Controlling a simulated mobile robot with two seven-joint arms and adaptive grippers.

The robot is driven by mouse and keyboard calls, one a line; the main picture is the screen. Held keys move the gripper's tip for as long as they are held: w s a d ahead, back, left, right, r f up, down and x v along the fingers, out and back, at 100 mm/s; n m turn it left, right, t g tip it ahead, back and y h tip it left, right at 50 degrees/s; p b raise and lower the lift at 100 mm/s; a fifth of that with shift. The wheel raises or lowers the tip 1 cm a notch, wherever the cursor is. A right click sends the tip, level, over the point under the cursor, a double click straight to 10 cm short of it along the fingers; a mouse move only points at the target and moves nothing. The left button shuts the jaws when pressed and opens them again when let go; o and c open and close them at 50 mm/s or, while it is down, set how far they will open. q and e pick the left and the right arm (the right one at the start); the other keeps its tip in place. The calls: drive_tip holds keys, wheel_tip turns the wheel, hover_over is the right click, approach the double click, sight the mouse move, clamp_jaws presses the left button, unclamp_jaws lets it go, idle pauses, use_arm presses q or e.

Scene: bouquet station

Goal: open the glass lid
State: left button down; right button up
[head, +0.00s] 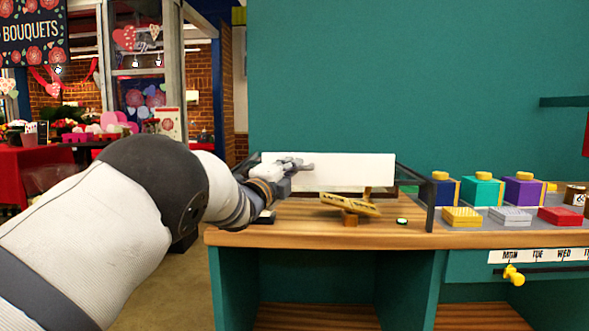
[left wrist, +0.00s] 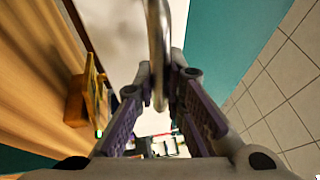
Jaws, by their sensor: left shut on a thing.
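The lid (head: 350,172) shows in the head view as a white, opaque-looking panel standing at the back of the wooden counter (head: 375,236), between dark side frames. My left gripper (head: 303,164) is in front of the panel's left part. In the left wrist view a shiny metal handle (left wrist: 158,35) runs down between the fingers of my left gripper (left wrist: 160,85), which are shut on it. The pale panel (left wrist: 115,30) lies behind the handle there. My right gripper is in neither view.
A yellow sign on a wooden block (head: 349,206) and a green button (head: 402,221) are on the counter by the panel. Blue, teal and purple boxes (head: 482,190) stand to the right, with coloured blocks (head: 510,217) in front. A teal wall (head: 400,80) rises behind.

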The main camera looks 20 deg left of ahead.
use_arm(q)
drive_tip(key=shift+s+d, duration=0.1)
drive_tip(key=shift+s, duration=0.1)
idle(0.3)
drive_tip(key=c, duration=1.9)
unclamp_jaws()
drive_tip(key=v, duration=1.2)
drive_tip(key=shift+f, duration=0.1)
